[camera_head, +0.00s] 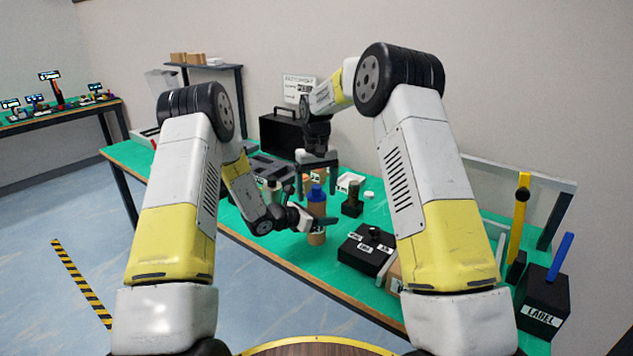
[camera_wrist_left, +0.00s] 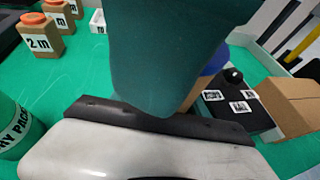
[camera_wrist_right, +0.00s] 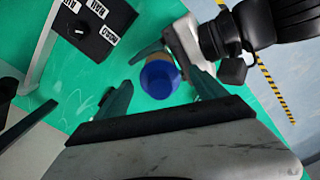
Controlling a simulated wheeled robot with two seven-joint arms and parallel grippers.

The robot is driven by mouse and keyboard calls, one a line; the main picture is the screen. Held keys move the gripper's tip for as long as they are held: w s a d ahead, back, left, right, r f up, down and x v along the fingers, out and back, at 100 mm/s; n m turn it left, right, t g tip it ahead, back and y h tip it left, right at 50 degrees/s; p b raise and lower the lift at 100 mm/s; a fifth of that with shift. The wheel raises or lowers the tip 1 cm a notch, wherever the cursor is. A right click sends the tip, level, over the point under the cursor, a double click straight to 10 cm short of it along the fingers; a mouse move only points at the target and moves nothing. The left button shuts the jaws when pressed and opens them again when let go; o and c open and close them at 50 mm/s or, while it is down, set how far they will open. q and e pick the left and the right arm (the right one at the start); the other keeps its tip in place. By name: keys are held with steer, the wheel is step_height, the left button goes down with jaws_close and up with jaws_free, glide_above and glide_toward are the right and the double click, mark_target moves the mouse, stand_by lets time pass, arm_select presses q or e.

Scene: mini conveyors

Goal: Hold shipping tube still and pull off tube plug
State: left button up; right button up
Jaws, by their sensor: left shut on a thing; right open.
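The shipping tube (camera_head: 317,208) is a brown cardboard cylinder standing upright near the table's front edge. Its blue tube plug (camera_head: 317,192) is seated in the top; the plug also shows in the right wrist view (camera_wrist_right: 160,79). My left gripper (camera_head: 312,222) is shut around the tube's side, below the plug. In the left wrist view a dark finger hides most of the tube, and a bit of blue shows behind it. My right gripper (camera_head: 317,188) points down from above, open. In the right wrist view its fingers (camera_wrist_right: 160,95) stand on both sides of the plug, with gaps visible.
A dark bottle-like item (camera_head: 352,200) stands just right of the tube. A black box with labels (camera_head: 367,250) lies nearer the front right. Small labelled brown boxes (camera_wrist_left: 45,40) stand behind. A black case (camera_head: 283,131) is at the wall.

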mark_target(317, 186)
arm_select(q)
steer(key=shift+s+a+f, duration=0.1)
steer(key=shift+s+f, duration=0.05)
steer(key=shift+f, duration=0.1)
arm_select(e)
steer(key=shift+f, duration=0.1)
steer(key=c, duration=1.4)
steer(key=shift+r, duration=0.25)
steer(key=shift+r, duration=2.05)
arm_select(q)
steer(key=o, duration=1.3)
steer(key=shift+o, duration=1.3)
steer(key=shift+r, duration=0.1)
